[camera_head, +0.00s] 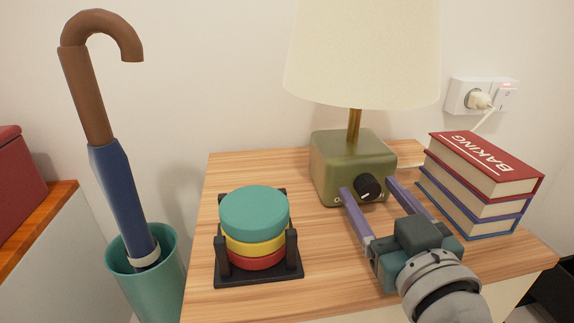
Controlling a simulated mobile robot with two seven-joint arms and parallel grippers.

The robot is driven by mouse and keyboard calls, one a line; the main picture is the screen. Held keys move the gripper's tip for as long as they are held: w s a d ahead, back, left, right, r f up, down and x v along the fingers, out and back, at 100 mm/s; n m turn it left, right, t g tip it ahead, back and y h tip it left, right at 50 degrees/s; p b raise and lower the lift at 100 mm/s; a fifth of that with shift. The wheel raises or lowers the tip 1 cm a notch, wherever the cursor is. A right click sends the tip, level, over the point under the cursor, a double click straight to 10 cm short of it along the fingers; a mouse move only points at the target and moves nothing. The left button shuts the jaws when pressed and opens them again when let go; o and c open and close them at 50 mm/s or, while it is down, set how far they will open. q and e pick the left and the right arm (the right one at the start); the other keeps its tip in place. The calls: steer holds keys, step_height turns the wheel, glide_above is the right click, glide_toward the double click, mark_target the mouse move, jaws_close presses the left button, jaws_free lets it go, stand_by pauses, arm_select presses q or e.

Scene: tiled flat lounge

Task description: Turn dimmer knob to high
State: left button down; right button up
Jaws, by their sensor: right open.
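A black dimmer knob (369,187) sits on the front face of the green lamp base (341,160). A short white mark shows on the knob. The cream lampshade (363,50) stands above the base on a brass stem. My right gripper (368,190) comes in from the lower right, and its two purple fingers are open. In this view one fingertip appears on each side of the knob; whether they touch it, I cannot tell. The base's printed label is mostly hidden behind the fingers. My left gripper is not in view.
A stack of books (482,180) stands close to the right of my right gripper. A black holder with coloured discs (255,222) stands to the left on the wooden tabletop (330,285). A teal bin (150,280) holds an umbrella (118,185). A wall socket (482,96) is behind.

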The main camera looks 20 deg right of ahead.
jaws_close()
stand_by(0.4)
